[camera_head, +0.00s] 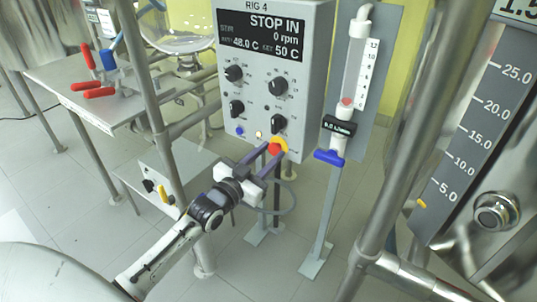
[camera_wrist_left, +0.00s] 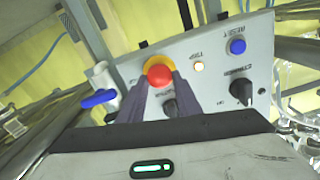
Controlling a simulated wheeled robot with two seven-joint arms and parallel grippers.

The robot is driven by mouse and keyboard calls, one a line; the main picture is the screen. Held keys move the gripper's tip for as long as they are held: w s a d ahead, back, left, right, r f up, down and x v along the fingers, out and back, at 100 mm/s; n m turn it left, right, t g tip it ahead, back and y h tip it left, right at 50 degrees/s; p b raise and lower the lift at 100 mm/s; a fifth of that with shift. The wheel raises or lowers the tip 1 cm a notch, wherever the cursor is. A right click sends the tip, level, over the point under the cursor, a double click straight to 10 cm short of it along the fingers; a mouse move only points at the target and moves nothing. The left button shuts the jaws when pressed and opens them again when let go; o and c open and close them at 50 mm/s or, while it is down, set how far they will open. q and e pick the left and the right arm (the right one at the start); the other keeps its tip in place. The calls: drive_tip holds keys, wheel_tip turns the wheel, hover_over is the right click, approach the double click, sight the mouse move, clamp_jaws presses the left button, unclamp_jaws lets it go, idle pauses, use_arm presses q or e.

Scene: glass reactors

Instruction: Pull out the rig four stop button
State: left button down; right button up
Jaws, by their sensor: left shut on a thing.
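The rig four stop button is a red mushroom head (camera_head: 275,148) on a yellow ring (camera_head: 282,143), at the lower right of the grey RIG 4 control box (camera_head: 312,75). The box's display (camera_head: 262,38) reads STOP IN and 0 rpm. My left gripper (camera_head: 270,153) reaches up to the button and is shut on its red head. In the left wrist view the red head (camera_wrist_left: 159,74) sits between the two dark finger ends, with the yellow ring behind it. My right gripper is not in view.
Black knobs (camera_head: 278,124), a lit amber lamp (camera_head: 259,135) and a blue reset button (camera_head: 239,131) are near the stop button. A flow meter with a blue handle (camera_head: 329,157) stands to the right. Metal posts (camera_head: 405,130) flank the box.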

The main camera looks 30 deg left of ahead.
use_arm(q)
drive_tip(key=shift+s+r+p, duration=0.15)
drive_tip(key=shift+s+p, duration=0.3)
drive_tip(key=shift+p, duration=0.3)
drive_tip(key=shift+f, duration=0.3)
drive_tip(key=c, duration=1.6)
unclamp_jaws()
drive_tip(key=shift+s, duration=0.1)
drive_tip(key=shift+c, duration=0.2)
drive_tip(key=o, duration=0.4)
drive_tip(key=shift+c, duration=0.2)
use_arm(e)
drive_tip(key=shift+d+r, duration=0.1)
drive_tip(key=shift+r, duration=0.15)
use_arm(q)
drive_tip(key=shift+s, duration=0.15)
